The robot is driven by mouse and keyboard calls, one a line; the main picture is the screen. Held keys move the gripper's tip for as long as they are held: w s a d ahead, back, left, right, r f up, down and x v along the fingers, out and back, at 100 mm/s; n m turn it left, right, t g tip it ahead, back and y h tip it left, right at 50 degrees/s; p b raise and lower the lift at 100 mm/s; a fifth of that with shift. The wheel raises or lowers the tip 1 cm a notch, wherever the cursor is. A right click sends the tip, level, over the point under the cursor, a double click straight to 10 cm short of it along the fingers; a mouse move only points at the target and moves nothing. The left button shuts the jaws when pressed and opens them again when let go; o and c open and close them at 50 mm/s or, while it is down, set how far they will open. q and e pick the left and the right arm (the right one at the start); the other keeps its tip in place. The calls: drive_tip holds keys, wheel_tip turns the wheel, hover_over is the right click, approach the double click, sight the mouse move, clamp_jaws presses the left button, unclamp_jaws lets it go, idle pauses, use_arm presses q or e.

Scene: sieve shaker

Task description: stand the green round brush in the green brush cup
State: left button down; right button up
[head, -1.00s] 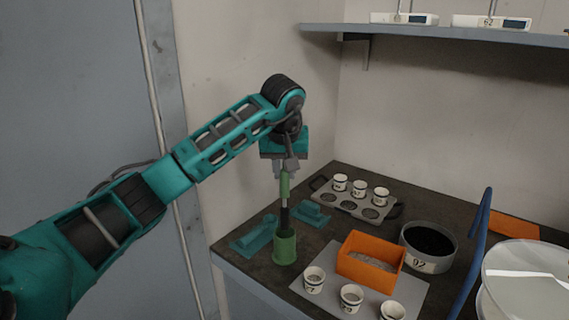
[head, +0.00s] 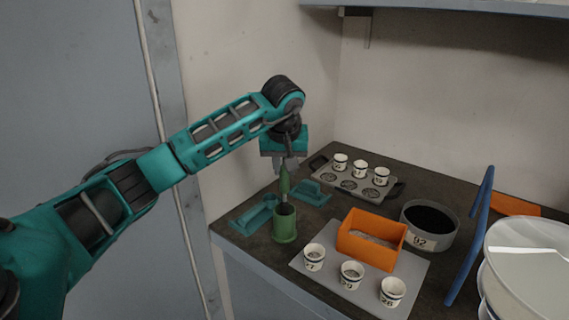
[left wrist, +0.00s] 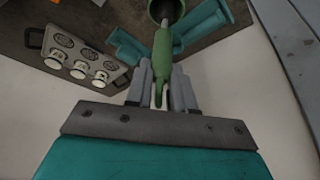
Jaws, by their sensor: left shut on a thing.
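The green round brush (head: 284,184) hangs upright, handle up, below my left gripper (head: 286,166). The gripper is shut on the top of its handle. The brush's lower end goes down into the mouth of the green brush cup (head: 285,229), and its dark bristles are hidden inside. Whether they touch the cup's floor cannot be seen. In the left wrist view the green handle (left wrist: 162,52) runs from between the fingers (left wrist: 161,92) to the cup's dark opening (left wrist: 166,10) at the top edge. My right gripper is not in view.
Teal pieces (head: 253,214) (head: 310,193) lie close beside and behind the cup. An orange box (head: 370,248) and several small white cups stand to the right. A muffin-type tray (head: 393,190) and a dark round sieve (head: 428,243) are farther back. A wall rises behind.

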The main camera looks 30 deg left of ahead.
use_arm(q)
drive_tip(key=c, duration=0.9)
unclamp_jaws()
drive_tip(key=v, duration=1.3)
